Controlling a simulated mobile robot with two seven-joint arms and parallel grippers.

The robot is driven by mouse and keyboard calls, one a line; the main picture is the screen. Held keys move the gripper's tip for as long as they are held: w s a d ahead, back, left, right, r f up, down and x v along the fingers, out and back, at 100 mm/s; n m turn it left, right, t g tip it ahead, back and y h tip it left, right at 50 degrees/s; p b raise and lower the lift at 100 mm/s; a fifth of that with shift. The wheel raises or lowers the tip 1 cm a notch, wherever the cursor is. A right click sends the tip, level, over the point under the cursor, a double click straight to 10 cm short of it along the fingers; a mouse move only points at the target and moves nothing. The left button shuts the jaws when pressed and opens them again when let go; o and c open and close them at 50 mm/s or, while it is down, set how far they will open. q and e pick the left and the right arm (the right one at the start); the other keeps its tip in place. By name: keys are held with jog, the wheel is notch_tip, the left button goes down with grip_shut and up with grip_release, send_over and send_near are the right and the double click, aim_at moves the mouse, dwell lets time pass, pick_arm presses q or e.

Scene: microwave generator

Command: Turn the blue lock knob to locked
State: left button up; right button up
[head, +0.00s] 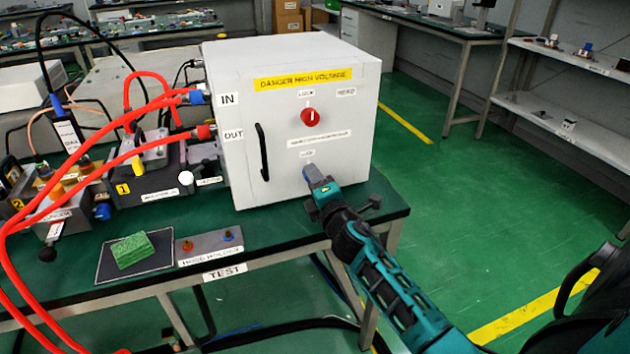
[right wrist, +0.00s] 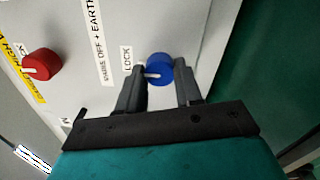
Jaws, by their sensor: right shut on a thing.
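The blue lock knob (right wrist: 160,68) shows in the right wrist view, low on the front of the white cabinet (head: 345,100). A white LOCK label (right wrist: 127,60) sits just left of it there. The knob's white mark points left in that view, toward the label side. My right gripper (head: 314,180) reaches the cabinet front in the head view and covers the knob. In the right wrist view its fingers (right wrist: 160,82) stand on either side of the knob, shut on it. My left gripper is out of view.
A red knob (head: 310,117) sits higher on the cabinet front, below a yellow DANGER HIGH VOLTAGE label (head: 303,79). A black handle (head: 262,152) is at the front's left. Red cables (head: 95,165) run at left.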

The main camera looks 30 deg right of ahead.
jog(key=o, duration=1)
jog(key=shift+o, duration=0.2)
jog(key=v, duration=1.3)
jog(key=s+a+f+m+g+y+p, duration=0.3)
jog(key=s+a+f+m+g+y, duration=0.3)
jog(key=s+a+f+m, duration=0.6)
notch_tip(320, 180, down, 2)
jog(key=a+m, duration=0.2)
jog(key=m, duration=0.1)
jog(key=shift+m+g, duration=0.3)
jog(key=shift+g, duration=0.1)
